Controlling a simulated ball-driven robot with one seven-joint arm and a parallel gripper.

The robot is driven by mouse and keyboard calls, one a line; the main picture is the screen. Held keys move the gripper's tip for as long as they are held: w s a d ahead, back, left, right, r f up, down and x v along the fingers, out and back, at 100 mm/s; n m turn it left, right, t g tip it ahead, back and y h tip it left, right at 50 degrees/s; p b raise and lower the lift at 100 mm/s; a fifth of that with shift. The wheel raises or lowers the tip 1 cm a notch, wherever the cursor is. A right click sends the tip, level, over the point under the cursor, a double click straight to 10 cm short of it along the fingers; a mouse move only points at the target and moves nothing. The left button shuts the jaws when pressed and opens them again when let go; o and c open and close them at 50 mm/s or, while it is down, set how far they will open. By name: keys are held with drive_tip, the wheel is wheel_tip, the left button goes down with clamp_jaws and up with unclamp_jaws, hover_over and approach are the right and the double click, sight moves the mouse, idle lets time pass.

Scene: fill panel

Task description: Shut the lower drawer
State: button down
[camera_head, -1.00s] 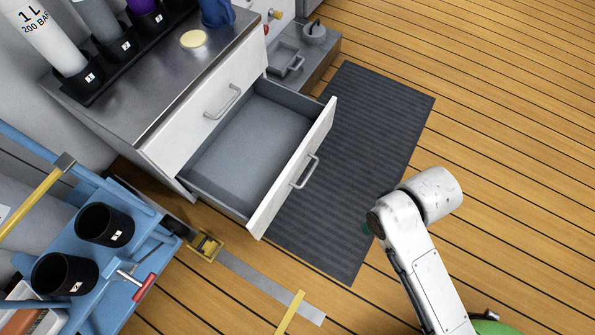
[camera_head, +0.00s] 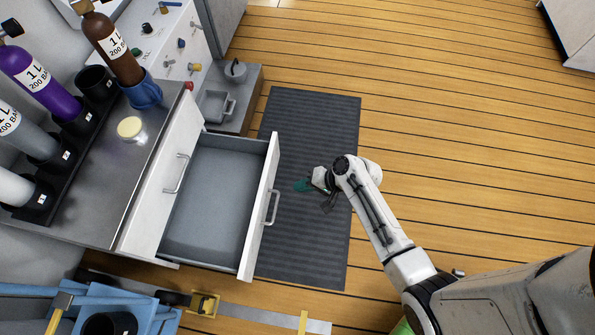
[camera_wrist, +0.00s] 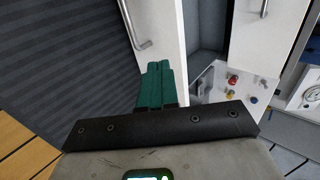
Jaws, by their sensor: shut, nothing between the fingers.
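The lower drawer (camera_head: 210,195) is pulled out of the cabinet and empty inside. Its white front (camera_head: 259,207) carries a bar handle (camera_head: 272,207). The upper drawer front (camera_head: 166,180) is closed above it. My gripper (camera_head: 301,186) is to the right of the drawer front, over the dark mat, with a gap between them. In the wrist view, the green fingers of my gripper (camera_wrist: 160,72) are together and empty. The white drawer front (camera_wrist: 158,35) and its handle (camera_wrist: 137,30) show just beyond them to the upper left.
The dark ribbed mat (camera_head: 313,150) lies on the plank floor in front of the drawer. Gas bottles (camera_head: 112,45) in holders and a pale yellow disc (camera_head: 130,128) are on the cabinet top. A blue cart (camera_head: 140,305) stands at lower left. Floor to the right is clear.

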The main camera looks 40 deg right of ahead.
sight(264, 189)
drive_tip(key=b+x, duration=0.1)
drive_tip(key=x, duration=0.2)
drive_tip(key=r+b+x, duration=0.1)
drive_tip(key=b+x, duration=0.1)
drive_tip(key=x, duration=0.1)
drive_tip(key=w+b+x, duration=0.1)
drive_tip(key=x, duration=0.3)
drive_tip(key=shift+a+r, duration=0.15)
drive_tip(key=shift+a, duration=0.2)
drive_tip(key=shift+w+a+r, duration=0.1)
drive_tip(key=shift+w+a, duration=0.25)
drive_tip(key=shift+w, duration=0.1)
